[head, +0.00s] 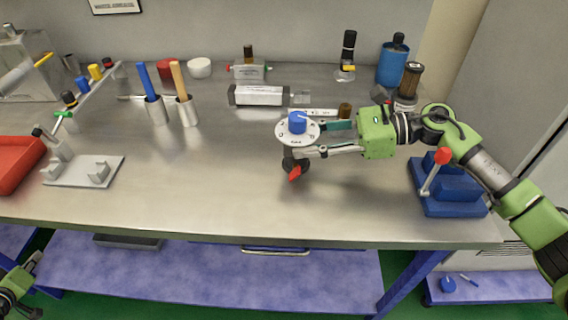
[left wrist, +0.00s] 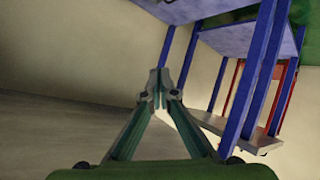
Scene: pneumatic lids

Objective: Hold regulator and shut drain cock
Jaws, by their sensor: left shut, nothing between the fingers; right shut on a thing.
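The regulator with its blue knob (head: 298,122) and round white dial (head: 285,134) is near the middle of the steel bench. My right gripper (head: 318,138) comes in from the right and is shut on the regulator, a finger on either side of it. A red drain cock (head: 295,173) shows below the dial, at the lower end of the regulator. My left gripper (head: 36,258) is at the lower left, below the bench's front edge, far from the regulator. In the left wrist view its fingers (left wrist: 158,80) are shut with nothing between them.
A blue vise (head: 447,190) with a red-ended lever stands right of the regulator. A long grey block (head: 258,95) lies behind it. Metal cups with handled tools (head: 156,110), a grey fixture (head: 85,171) and a red tray (head: 18,165) are at left. The bench front between is clear.

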